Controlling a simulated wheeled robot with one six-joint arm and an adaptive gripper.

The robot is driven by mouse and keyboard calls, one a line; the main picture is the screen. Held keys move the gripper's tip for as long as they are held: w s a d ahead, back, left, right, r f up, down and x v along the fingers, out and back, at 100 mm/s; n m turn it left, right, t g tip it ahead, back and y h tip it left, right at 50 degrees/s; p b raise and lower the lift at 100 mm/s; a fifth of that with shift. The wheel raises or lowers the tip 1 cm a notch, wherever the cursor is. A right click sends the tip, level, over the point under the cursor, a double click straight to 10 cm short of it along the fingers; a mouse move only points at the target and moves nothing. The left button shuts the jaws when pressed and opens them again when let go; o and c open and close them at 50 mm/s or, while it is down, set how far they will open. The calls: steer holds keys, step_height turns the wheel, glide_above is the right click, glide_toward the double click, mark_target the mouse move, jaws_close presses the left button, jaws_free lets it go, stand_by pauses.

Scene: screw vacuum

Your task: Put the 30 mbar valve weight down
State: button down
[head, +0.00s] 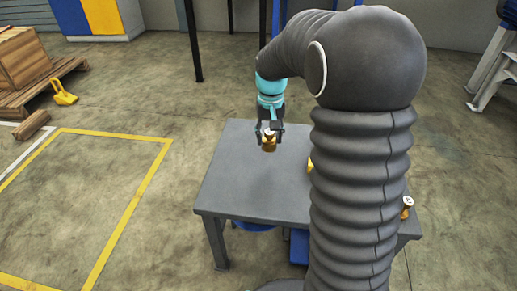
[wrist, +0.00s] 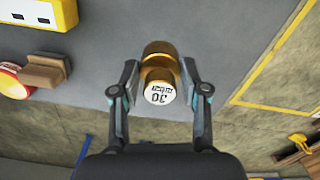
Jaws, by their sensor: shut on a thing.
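The 30 mbar valve weight (wrist: 159,77) is a small brass-coloured body with a white face marked "30 mbar". My gripper (wrist: 160,88) is shut on it, with one finger on each side. In the head view, my gripper (head: 268,134) holds the weight (head: 269,143) over the left part of the grey table (head: 240,187). I cannot tell for sure whether the weight touches the tabletop. The table surface also shows in the wrist view (wrist: 220,40).
Another brass weight with a white top (head: 407,205) stands near the table's right edge. My arm hides much of the table's right side. The table's left part is clear.

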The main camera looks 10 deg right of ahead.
steer(key=a, duration=0.1)
steer(key=w+f, duration=0.1)
steer(key=a+f, duration=0.1)
steer(key=shift+w+a, duration=0.25)
steer(key=shift+a, duration=0.1)
steer(key=shift+f, duration=1.9)
steer(key=shift+f+b, duration=0.1)
steer(key=shift+b, duration=0.25)
steer(key=c, duration=0.6)
jaws_free()
step_height(320, 180, up, 12)
steer(key=p, duration=0.2)
steer(key=s+r+t, duration=0.1)
steer(key=s+r, duration=0.2)
steer(key=s, duration=0.4)
steer(key=s+r+t, duration=0.2)
steer(key=s+r, duration=0.2)
steer(key=s, duration=0.2)
steer(key=shift+s+a+f+n+t, duration=0.1)
steer(key=shift+s+f+n+t, duration=0.25)
steer(key=shift+s, duration=2.15)
steer(key=shift+s+f+n+t, duration=0.1)
steer(key=shift+s+f+t, duration=0.4)
steer(key=shift+s, duration=2)
steer(key=shift+s+a+f+n+t, duration=0.1)
steer(key=shift+s+f+n+t, duration=0.25)
steer(key=shift+s, duration=2.15)
